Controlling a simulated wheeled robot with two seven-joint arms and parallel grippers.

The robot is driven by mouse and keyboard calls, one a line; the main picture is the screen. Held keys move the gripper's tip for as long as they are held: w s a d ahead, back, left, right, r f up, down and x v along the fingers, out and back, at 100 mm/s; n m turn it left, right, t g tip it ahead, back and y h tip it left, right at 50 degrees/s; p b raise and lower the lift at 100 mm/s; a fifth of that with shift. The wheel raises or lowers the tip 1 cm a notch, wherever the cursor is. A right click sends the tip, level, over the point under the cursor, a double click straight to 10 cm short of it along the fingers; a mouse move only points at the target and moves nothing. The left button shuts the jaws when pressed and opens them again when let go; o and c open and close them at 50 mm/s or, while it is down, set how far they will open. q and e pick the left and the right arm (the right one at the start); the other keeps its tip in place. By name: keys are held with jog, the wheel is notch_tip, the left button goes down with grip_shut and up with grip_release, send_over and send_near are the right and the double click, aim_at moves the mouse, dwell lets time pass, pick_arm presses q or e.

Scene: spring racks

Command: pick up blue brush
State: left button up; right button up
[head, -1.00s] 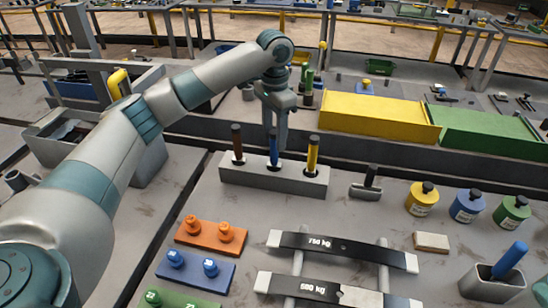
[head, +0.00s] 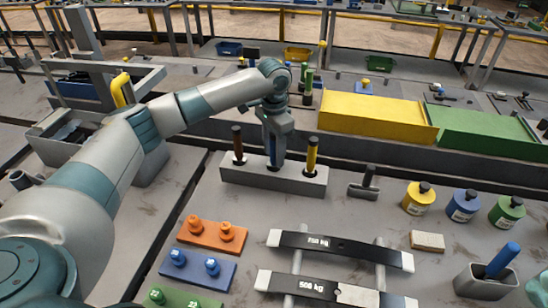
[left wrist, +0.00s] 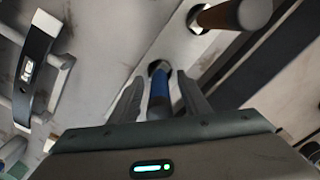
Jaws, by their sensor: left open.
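The blue brush (left wrist: 158,92) stands upright in the middle hole of a grey holder block (head: 290,181). In the head view only a little of its blue handle (head: 274,160) shows. My left gripper (head: 275,156) points down over it. In the left wrist view the open fingers of the left gripper (left wrist: 160,80) lie on either side of the blue handle, with gaps showing. The brush's lower end is hidden in the block. My right gripper is not in view.
A brown-handled tool (head: 238,143) and a yellow-handled tool (head: 312,154) stand close on either side in the block. Yellow (head: 372,117) and green (head: 485,133) bins are behind. Another blue-handled tool (head: 502,261) leans in a grey cup (head: 487,287) at right.

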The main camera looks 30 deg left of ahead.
pick_arm(q)
jog(key=shift+f, duration=1)
jog(key=c, duration=0.8)
jog(key=shift+r, duration=0.1)
